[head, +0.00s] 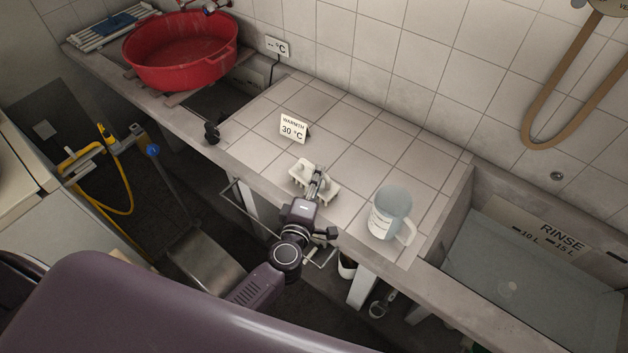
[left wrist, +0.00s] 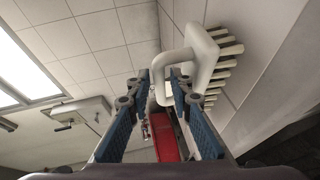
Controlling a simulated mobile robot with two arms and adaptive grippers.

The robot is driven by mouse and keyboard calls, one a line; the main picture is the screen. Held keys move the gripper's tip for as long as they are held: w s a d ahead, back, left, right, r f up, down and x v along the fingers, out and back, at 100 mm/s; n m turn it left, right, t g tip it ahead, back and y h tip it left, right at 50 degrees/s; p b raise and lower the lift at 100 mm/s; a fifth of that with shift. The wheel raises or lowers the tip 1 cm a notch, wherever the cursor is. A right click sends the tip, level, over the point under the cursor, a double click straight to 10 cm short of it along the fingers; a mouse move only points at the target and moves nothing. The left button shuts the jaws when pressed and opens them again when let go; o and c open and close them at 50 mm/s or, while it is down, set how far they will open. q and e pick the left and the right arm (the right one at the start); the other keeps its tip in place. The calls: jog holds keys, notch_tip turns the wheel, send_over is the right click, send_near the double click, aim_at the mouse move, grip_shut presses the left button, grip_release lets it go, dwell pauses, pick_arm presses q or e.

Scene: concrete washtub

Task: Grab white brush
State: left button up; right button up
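The white brush (head: 302,172) sits near the counter's front edge in the head view, with its bristles toward the counter top. In the left wrist view the brush (left wrist: 204,52) is on the upper right, its bristles pointing right and its curved handle reaching between my fingertips. My left gripper (head: 317,182) is at the brush, and its two fingers (left wrist: 160,88) lie on either side of the handle. I cannot tell whether they press on it. The fingers and wrist hide part of the brush in the head view. My right gripper is not in view.
A clear jug (head: 390,213) stands right of the brush near the front edge. A red basin (head: 180,52) is at the far left and a rinse tub (head: 535,285) at the right. The tiled counter (head: 365,150) behind is clear.

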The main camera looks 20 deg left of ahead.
pick_arm(q)
jog(key=shift+w+f, duration=0.25)
jog(key=shift+w, duration=1)
grip_shut()
